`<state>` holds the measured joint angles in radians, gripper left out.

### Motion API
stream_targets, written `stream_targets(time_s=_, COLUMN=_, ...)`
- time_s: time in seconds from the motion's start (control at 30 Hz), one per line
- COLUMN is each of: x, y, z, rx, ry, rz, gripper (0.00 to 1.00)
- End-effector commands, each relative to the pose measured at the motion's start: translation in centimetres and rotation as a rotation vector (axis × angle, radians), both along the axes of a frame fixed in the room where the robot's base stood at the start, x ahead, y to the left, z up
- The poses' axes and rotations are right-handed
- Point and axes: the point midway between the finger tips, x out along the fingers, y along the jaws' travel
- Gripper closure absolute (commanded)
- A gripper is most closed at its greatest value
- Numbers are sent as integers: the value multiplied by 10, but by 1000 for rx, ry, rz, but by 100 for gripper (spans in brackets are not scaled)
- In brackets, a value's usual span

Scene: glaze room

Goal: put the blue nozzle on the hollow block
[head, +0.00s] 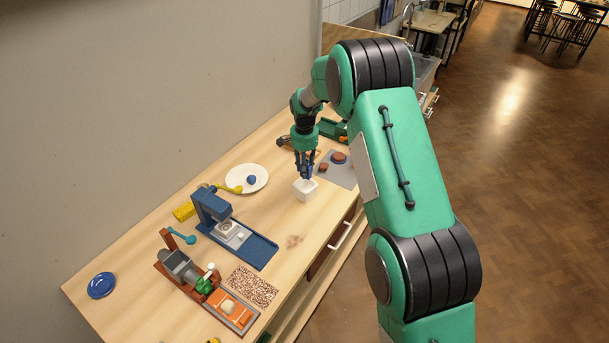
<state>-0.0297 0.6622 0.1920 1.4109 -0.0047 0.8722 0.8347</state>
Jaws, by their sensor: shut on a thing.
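The white hollow block (304,192) stands on the wooden counter, right of its middle in the head view. My gripper (305,177) points down directly over the block, with its fingertips at or just above the block's top. It is shut on a small blue thing that looks like the blue nozzle, largely hidden by the fingers. I cannot tell whether the nozzle touches the block.
A white plate (262,188) with a small blue item (252,180) and a yellow spoon (228,189) is left of the block. A blue press-like device (212,207) stands nearer. A grey mat (347,178) with reddish pieces lies to the right.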

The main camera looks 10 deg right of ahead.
Motion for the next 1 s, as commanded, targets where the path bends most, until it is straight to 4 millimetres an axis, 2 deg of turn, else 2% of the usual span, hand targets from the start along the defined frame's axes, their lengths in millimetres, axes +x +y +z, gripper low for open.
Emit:
stream_targets(time_s=0.23, x=0, y=0, z=-3, rx=-1, ry=1, rz=0, gripper=97)
stream_targets(time_s=0.57, x=-1, y=0, z=-33, rx=0, ry=1, rz=0, gripper=97)
stream_targets(time_s=1.0, x=0, y=0, z=-37, rx=0, ry=0, rz=0, gripper=97)
